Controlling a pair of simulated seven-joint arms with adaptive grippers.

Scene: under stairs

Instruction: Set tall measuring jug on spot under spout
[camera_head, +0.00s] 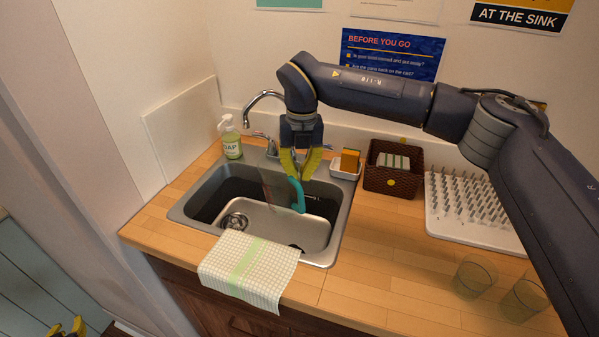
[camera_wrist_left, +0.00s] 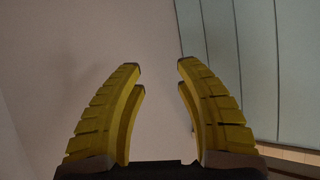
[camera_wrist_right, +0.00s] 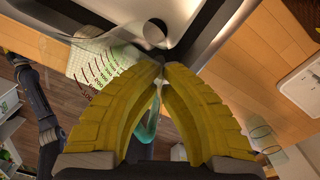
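The measuring jug (camera_head: 271,188) is clear with a teal handle (camera_head: 298,194). It hangs over the sink (camera_head: 341,222), roughly upright, in the head view. My right gripper (camera_head: 300,170) is shut on the jug's handle. In the right wrist view the fingertips (camera_wrist_right: 163,75) meet, with the teal handle behind them and red marks on the clear jug wall (camera_wrist_right: 100,72). The faucet spout (camera_head: 262,95) arches behind the sink, left of my right gripper. A marked spot under it cannot be made out. My left gripper (camera_wrist_left: 160,75) is open and empty, low at the head view's left edge.
A soap bottle (camera_head: 232,140) stands behind the sink at left. A checked towel (camera_head: 247,268) drapes over the front edge. A sponge holder (camera_head: 346,165), brown basket (camera_head: 392,180), drying rack (camera_head: 470,225) and two glasses (camera_head: 473,277) are at right.

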